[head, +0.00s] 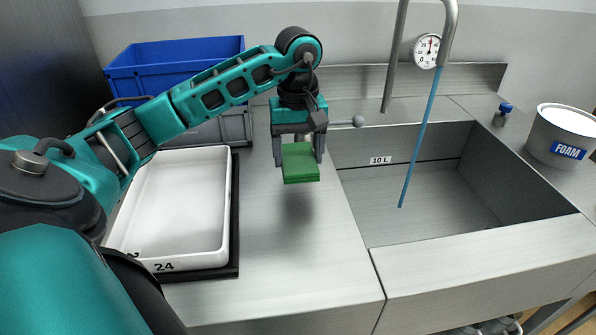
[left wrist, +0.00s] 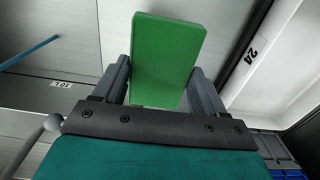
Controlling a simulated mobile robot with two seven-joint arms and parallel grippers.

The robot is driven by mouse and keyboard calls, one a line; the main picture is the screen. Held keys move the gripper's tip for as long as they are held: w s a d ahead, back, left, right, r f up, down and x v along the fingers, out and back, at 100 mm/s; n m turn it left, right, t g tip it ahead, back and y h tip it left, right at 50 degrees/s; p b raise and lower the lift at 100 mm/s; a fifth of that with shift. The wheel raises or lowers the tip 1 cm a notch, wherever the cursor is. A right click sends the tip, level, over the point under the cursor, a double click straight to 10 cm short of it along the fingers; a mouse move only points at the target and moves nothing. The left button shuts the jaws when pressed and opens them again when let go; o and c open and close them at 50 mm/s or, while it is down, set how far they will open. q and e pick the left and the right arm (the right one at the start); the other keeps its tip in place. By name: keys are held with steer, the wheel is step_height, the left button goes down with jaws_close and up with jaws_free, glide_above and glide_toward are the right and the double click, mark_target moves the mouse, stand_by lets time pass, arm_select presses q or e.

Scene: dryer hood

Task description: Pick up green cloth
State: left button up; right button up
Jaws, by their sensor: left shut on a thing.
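The green cloth (head: 300,163) is a folded, block-like piece held in the air above the steel counter. My left gripper (head: 299,155) is shut on it, with one finger on each side. In the left wrist view the cloth (left wrist: 166,60) stands out between the two fingers of the left gripper (left wrist: 160,85). A soft shadow lies on the counter below the cloth. My right gripper is not in view.
A white tray (head: 137,212) marked 24 stands left of the gripper. Blue (head: 140,62) and grey (head: 236,128) crates stand behind. A sink (head: 420,218) with blue water running is at the right, beside a foam tub (head: 541,139). The counter (head: 290,265) in front is clear.

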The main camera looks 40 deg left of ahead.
mark_target(298, 157)
arm_select(q)
step_height(298, 157, up, 13)
steer(key=p, duration=0.2)
steer(key=shift+p, duration=0.3)
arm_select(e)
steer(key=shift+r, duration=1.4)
